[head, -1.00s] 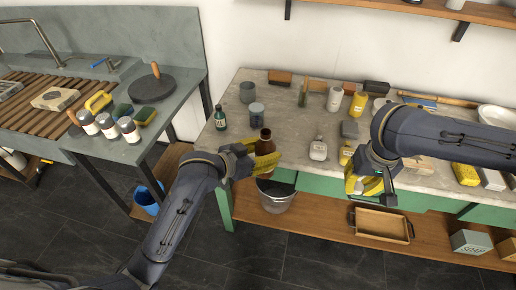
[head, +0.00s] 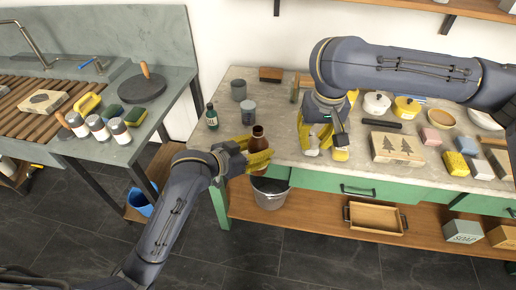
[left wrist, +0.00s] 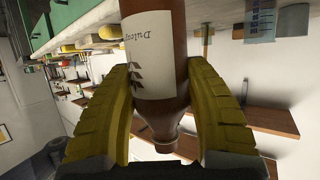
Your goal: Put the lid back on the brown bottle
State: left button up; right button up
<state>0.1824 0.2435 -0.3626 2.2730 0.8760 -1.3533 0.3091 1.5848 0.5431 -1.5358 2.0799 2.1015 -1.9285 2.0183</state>
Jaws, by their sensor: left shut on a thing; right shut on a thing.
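The brown bottle (head: 258,134) is upright in my left gripper (head: 260,158), just off the front edge of the workbench. My left gripper is shut around its body. In the left wrist view the brown bottle (left wrist: 157,104) sits between both yellow fingers, with its cream label showing and its bare neck toward the palm. My right gripper (head: 328,143) is over the bench, to the right of the bottle and apart from it. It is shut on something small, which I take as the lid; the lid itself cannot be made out.
A wooden block with tree prints (head: 397,148) lies to the right. A metal bucket (head: 270,194) is below the brown bottle.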

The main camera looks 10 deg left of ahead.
notch_tip(320, 180, up, 7)
jog(key=n, duration=0.2)
send_over(258, 151)
jog(key=w, duration=0.2)
jog(key=shift+w+a+r, duration=0.15)
jog(key=shift+w+r, duration=0.05)
jog(key=shift+w, duration=0.1)
jog(key=shift+f, duration=2)
jog(key=shift+f, duration=0.1)
jog(key=shift+f, duration=0.75)
jog(key=shift+f, duration=0.6)
